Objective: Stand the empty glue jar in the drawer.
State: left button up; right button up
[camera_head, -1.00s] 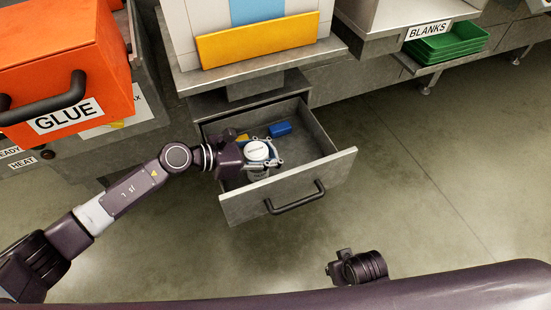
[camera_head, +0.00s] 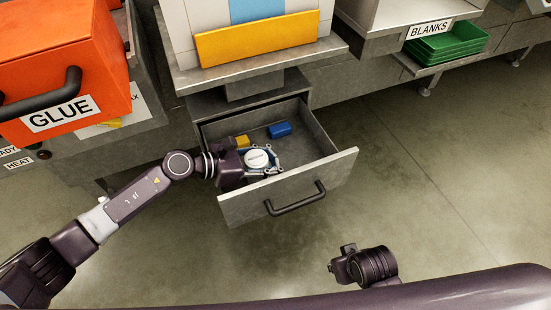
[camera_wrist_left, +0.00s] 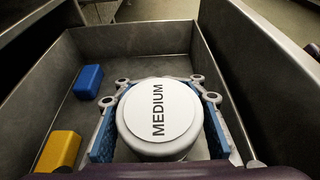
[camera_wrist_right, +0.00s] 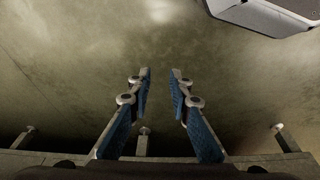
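The glue jar (camera_head: 258,160) is a round pot with a white lid; the lid reads MEDIUM in the left wrist view (camera_wrist_left: 159,115). It is upright inside the open grey drawer (camera_head: 319,181). My left gripper (camera_head: 262,161) reaches into the drawer from the left. Its blue-padded fingers lie along both sides of the jar, close against it. The lid and fingers hide the jar's base, so I cannot tell whether it touches the drawer floor. My right gripper (camera_wrist_right: 160,90) is empty, its fingers apart, above the bare floor.
A blue block (camera_head: 280,130) and a yellow block (camera_head: 243,141) lie in the drawer, left of the jar in the left wrist view. The drawer front has a black handle (camera_head: 296,200). An orange GLUE box (camera_head: 60,60) stands at left. Open floor lies to the right.

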pick_arm(q)
jog(key=o, duration=0.7)
jog(key=shift+o, duration=0.2)
jog(key=shift+r, duration=0.15)
pick_arm(e)
jog(key=shift+w, duration=0.1)
pick_arm(q)
jog(key=shift+a+r, duration=0.15)
jog(key=shift+a, duration=0.15)
jog(key=v, duration=1.1)
pick_arm(e)
jog(key=shift+f, duration=0.7)
pick_arm(q)
jog(key=shift+s+a+r, duration=0.1)
jog(key=shift+a, duration=0.05)
pick_arm(e)
jog(key=shift+s+f, duration=0.15)
jog(key=shift+s, duration=0.05)
